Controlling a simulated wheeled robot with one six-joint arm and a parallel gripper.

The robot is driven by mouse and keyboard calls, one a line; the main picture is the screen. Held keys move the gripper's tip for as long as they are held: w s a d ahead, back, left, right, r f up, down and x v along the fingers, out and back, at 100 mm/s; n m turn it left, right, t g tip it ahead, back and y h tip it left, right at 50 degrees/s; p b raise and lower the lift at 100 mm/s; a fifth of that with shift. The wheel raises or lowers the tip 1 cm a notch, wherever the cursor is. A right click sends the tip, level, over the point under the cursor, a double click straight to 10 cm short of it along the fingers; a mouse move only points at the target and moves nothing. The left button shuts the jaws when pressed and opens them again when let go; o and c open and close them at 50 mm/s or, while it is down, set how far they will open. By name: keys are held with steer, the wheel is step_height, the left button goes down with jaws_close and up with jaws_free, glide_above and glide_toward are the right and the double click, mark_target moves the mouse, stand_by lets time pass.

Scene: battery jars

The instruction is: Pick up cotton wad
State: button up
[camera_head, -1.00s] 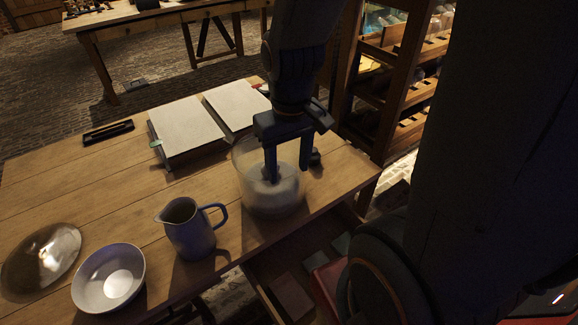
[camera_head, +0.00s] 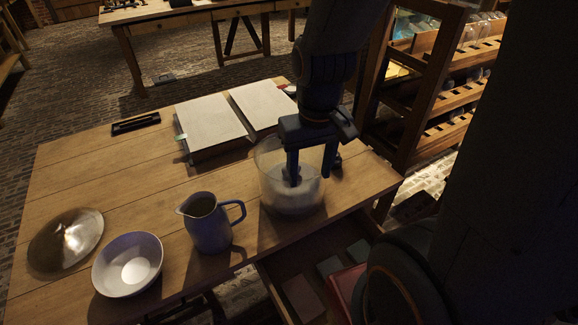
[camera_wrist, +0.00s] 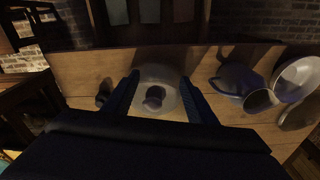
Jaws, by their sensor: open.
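A clear glass jar (camera_head: 268,168) stands near the table's front right edge. Pale material (camera_head: 297,200) shows low inside it; I cannot make out a separate cotton wad in the head view. In the wrist view, a small greyish rounded lump (camera_wrist: 154,98), possibly the cotton wad, shows in the jar (camera_wrist: 158,72) between my fingers. My gripper (camera_head: 311,177) points down over the jar, open and empty. One finger appears inside the glass and the other near its right wall; how deep they reach is unclear.
A blue-grey jug (camera_head: 209,226) stands close left of the jar. A white bowl (camera_head: 127,265) and a domed shiny lid-like disc (camera_head: 66,243) lie further left. Two books (camera_head: 212,122) and a dark tray (camera_head: 136,123) lie behind. An open drawer (camera_head: 325,265) juts out below the front edge.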

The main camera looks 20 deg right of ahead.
steer(key=shift+o, duration=0.3)
steer(key=w+d+f+m+y+p, duration=0.1)
steer(key=w+m+y, duration=0.1)
steer(key=w+m, duration=0.6)
steer(key=w+d+f+m+y+p, duration=0.15)
steer(key=w+m, duration=0.25)
steer(key=m, duration=0.8)
steer(key=shift+h, duration=0.25)
steer(key=shift+p+x, duration=0.7)
steer(key=shift+x, duration=3.25)
steer(key=shift+w+d, duration=0.15)
steer(key=shift+w, duration=0.05)
steer(key=shift+c, duration=0.3)
steer(key=c, duration=1.1)
